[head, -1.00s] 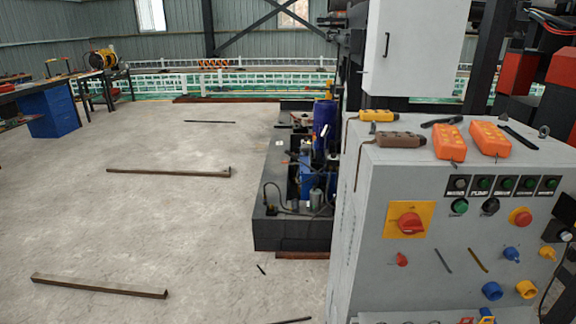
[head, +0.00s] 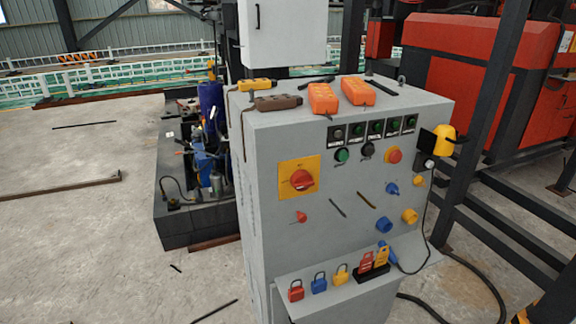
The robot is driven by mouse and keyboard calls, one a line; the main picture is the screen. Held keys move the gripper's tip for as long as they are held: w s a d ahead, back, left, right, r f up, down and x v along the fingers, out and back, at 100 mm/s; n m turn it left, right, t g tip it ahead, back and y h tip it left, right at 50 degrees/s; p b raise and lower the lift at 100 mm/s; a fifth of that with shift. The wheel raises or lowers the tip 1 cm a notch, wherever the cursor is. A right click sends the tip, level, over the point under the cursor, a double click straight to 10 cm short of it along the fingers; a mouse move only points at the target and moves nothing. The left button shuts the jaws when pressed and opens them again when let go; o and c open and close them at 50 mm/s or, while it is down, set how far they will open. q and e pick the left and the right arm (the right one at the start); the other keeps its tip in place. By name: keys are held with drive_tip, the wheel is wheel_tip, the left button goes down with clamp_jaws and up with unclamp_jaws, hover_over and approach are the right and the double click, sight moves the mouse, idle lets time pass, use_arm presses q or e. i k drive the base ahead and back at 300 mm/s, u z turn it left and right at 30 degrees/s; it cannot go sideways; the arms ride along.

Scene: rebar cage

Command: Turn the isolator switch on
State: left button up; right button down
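The isolator switch (head: 302,180) is a red rotary knob on a yellow square plate (head: 286,190). It sits at the upper left of the sloped front of a grey control cabinet (head: 345,240). The exact angle of the knob is hard to read at this size. Nothing covers the switch. Neither of my grippers shows in the head view.
Orange pendants (head: 323,98) and a brown pendant (head: 278,103) lie on the cabinet top. Several padlocks (head: 319,282) stand on the lower shelf. A dark pump unit (head: 180,215) is at left, dark steel posts (head: 520,75) at right. Open floor (head: 60,240) lies at far left.

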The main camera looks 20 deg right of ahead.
sight(301, 180)
drive_tip(key=z, duration=1.15)
drive_tip(key=k, duration=1.3)
drive_tip(key=u, duration=1.05)
drive_tip(key=i, duration=1.95)
drive_tip(key=z, duration=0.7)
